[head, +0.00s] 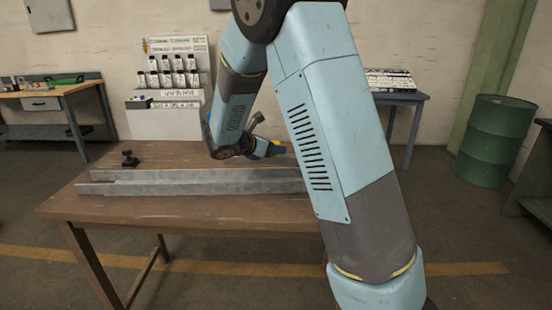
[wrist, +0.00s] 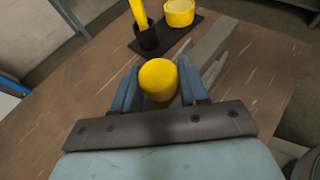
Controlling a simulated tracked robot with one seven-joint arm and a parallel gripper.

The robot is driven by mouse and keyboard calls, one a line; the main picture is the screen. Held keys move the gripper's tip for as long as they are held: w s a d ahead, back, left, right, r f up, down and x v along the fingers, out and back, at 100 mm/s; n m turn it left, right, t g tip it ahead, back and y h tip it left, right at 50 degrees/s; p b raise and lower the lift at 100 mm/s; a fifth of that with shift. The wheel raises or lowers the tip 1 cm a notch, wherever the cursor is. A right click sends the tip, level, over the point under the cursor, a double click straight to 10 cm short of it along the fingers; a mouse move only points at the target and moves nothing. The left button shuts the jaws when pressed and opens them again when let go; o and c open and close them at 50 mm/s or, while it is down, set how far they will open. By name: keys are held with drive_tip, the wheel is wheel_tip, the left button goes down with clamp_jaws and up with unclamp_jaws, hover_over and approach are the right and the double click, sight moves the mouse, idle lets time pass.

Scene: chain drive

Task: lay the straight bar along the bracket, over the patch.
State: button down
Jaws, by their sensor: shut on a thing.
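My gripper (wrist: 160,82) is shut on a yellow round-ended thing (wrist: 158,76), which sits between its two blue fingers. In the head view, my gripper (head: 266,149) is over the right part of the table, partly behind my arm. Two long grey metal pieces lie side by side along the table, a front one (head: 200,187) and a rear one (head: 125,175). I cannot tell which is the straight bar and which the bracket. My arm hides their right ends. Grey metal (wrist: 207,48) also shows beyond the fingers in the wrist view. I cannot make out a patch.
A black mat (wrist: 192,30) holds a black cup (wrist: 147,40) with a yellow stick and a yellow round tub (wrist: 179,12). A small black clamp-like thing (head: 129,158) stands at the table's left rear. The wooden table (head: 150,210) is bare in front of the metal pieces.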

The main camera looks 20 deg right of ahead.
sight(275, 160)
drive_tip(key=shift+w+d+f, duration=0.25)
drive_tip(key=shift+w+f, duration=0.05)
drive_tip(key=shift+f, duration=0.1)
drive_tip(key=shift+w+f, duration=0.15)
drive_tip(key=shift+f, duration=1.55)
drive_tip(key=shift+f, duration=0.6)
drive_tip(key=c, duration=0.6)
unclamp_jaws()
drive_tip(key=shift+r, duration=0.1)
